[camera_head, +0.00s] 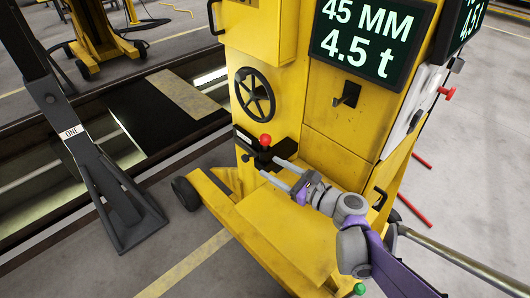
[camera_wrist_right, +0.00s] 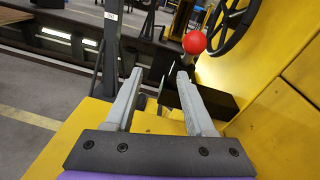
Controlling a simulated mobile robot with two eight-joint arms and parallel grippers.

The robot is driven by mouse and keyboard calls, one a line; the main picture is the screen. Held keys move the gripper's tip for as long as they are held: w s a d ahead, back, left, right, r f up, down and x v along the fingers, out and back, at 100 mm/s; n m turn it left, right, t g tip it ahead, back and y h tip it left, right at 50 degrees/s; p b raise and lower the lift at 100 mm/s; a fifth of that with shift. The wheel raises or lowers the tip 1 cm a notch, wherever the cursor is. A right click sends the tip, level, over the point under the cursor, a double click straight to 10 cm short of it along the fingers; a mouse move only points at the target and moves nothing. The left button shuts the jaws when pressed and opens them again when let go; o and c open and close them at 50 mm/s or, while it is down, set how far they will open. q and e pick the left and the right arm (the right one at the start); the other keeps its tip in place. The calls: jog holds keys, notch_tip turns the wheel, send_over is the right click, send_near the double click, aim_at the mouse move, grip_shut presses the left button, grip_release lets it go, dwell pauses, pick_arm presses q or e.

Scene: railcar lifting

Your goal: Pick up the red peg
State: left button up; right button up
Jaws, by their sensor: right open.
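A red ball-shaped knob (camera_head: 265,140) stands up from a small black bracket on the front of the yellow jack (camera_head: 336,150). A small red peg-like piece (camera_head: 447,93) sticks out from a pale plate on the jack's right side. My right gripper (camera_head: 270,167) is open and empty, its two fingers pointing at the black bracket just below the red knob. In the right wrist view the red knob (camera_wrist_right: 194,42) shows beyond the fingertips, a little above the right finger, with a gap between. My left gripper is not in view.
A black handwheel (camera_head: 255,94) is above the knob, and a black lever (camera_head: 346,95) is to its right. Red rods (camera_head: 413,210) lie on the floor at the right. A dark stand (camera_head: 112,185) marked "ONE" is at the left, beside a floor pit.

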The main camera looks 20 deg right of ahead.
aim_at(265, 148)
jog(key=w+m, duration=0.1)
jog(key=w, duration=0.1)
jog(key=w+d+m+t, duration=0.1)
jog(key=w+r, duration=0.1)
jog(key=w, duration=0.1)
jog(key=shift+w+d+m+t+h+b, duration=0.15)
jog(key=shift+w+m+t+h+b, duration=0.15)
jog(key=shift+w+m+h, duration=0.1)
jog(key=shift+x, duration=2.9)
jog(key=shift+d+r, duration=0.1)
jog(key=shift+d, duration=0.15)
grip_shut()
